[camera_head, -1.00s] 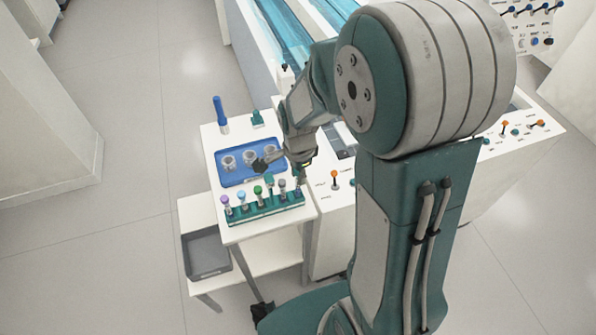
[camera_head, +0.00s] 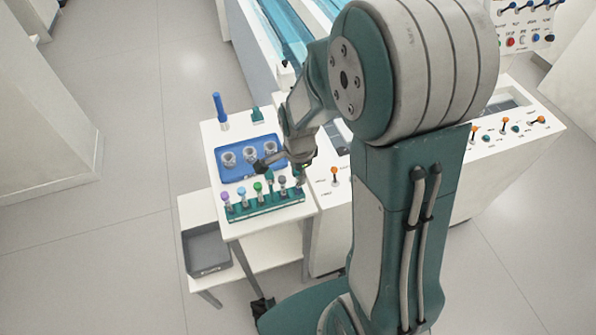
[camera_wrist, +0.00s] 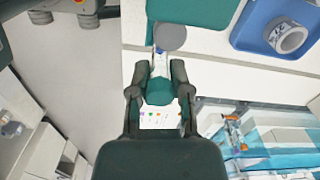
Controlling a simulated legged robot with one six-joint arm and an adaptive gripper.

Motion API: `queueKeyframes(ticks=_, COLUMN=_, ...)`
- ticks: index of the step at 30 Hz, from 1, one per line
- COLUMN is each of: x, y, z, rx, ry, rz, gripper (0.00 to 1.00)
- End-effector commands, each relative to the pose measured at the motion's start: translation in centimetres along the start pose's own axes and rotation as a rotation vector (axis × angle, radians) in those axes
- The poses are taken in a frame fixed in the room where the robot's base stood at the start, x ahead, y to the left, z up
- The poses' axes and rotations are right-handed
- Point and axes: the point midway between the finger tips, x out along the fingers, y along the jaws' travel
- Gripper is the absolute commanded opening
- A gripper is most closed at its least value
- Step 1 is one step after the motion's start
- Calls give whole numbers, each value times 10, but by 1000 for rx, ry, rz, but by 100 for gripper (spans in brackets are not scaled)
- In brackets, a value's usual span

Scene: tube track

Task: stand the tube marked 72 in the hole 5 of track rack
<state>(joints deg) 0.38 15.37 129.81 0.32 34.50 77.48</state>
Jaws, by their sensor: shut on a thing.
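The green rack (camera_head: 266,207) stands at the front of the small white table. Tubes with purple, blue, green and grey caps stand in it, among them the green-capped tube (camera_head: 258,193). My gripper (camera_wrist: 161,75) is shut beside the rack's right end, as seen in the head view. A rounded teal piece (camera_wrist: 158,92), likely a tube cap, lies between the fingers in the wrist view. A grey cap (camera_wrist: 170,37) shows just beyond the fingertips, by the rack edge (camera_wrist: 195,12). I cannot read the tube numbers. My arm covers part of the rack area in the head view.
A blue tray (camera_head: 226,176) with several white ring holders lies behind the rack. A tall blue tube (camera_head: 219,108) stands at the back left of the table. A grey bin (camera_head: 207,250) sits on the lower shelf. The machine with orange-topped switches (camera_head: 334,170) adjoins the right side.

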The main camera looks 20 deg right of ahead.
Motion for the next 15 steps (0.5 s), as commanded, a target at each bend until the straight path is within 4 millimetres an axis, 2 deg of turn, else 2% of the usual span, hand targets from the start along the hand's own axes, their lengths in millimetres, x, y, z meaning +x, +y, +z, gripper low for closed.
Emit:
queueKeyframes(ticks=7, x=1, y=0, z=0, rx=0, ry=0, rz=0, gripper=1)
queueKeyframes(ticks=8, x=1, y=0, z=0, rx=0, ry=0, rz=0, gripper=39)
queueKeyframes(ticks=9, x=1, y=0, z=0, rx=0, ry=0, rz=0, gripper=57)
queueKeyframes(ticks=10, x=1, y=0, z=0, rx=0, ry=0, rz=0, gripper=66)
queueKeyframes(ticks=15, x=1, y=0, z=0, rx=0, ry=0, rz=0, gripper=66)
